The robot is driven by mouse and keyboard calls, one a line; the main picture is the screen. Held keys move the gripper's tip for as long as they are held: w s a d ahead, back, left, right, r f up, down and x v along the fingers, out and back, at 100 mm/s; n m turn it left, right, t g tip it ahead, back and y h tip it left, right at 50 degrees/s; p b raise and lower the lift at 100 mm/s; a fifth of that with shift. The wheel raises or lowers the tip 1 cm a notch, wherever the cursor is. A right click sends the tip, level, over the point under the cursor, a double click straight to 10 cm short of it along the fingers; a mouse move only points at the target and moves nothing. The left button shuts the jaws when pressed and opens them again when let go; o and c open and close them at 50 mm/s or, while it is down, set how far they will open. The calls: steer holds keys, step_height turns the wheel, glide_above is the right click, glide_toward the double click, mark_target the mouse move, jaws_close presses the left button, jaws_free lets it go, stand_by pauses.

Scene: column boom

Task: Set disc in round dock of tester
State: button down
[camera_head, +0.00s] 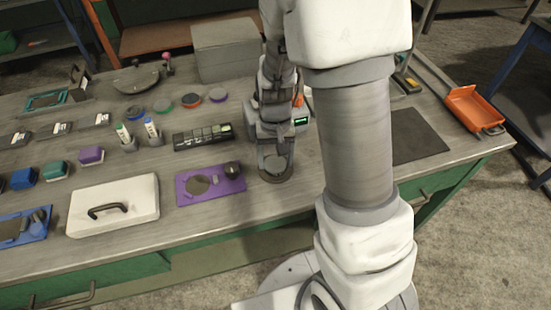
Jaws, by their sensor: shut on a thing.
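My gripper (275,165) points down near the bench's front edge, just right of the purple board. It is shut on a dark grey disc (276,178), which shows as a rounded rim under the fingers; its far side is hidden. Whether the disc touches the bench cannot be told. The purple board (211,197), which looks like the tester, lies flat and has a round grey dock (197,185) at its left and a dark knob (232,168) at its upper right. No disc is seen standing in the dock.
A black strip box (203,137) stands behind the board. A white case (113,205) is left of it. My arm hides the bench's middle right. A dark mat (418,135) and orange tray (473,108) are at right.

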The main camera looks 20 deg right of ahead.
mark_target(276, 164)
steer(key=shift+f, duration=0.15)
jaws_free()
step_height(276, 164, up, 13)
steer(key=p, duration=0.2)
steer(key=s+r+n+t, duration=0.2)
steer(key=s+r+t, duration=0.3)
steer(key=s+r, duration=0.8)
steer(key=shift+s+r+t, duration=0.3)
steer(key=shift+s+r, duration=0.1)
steer(key=shift+s, duration=0.05)
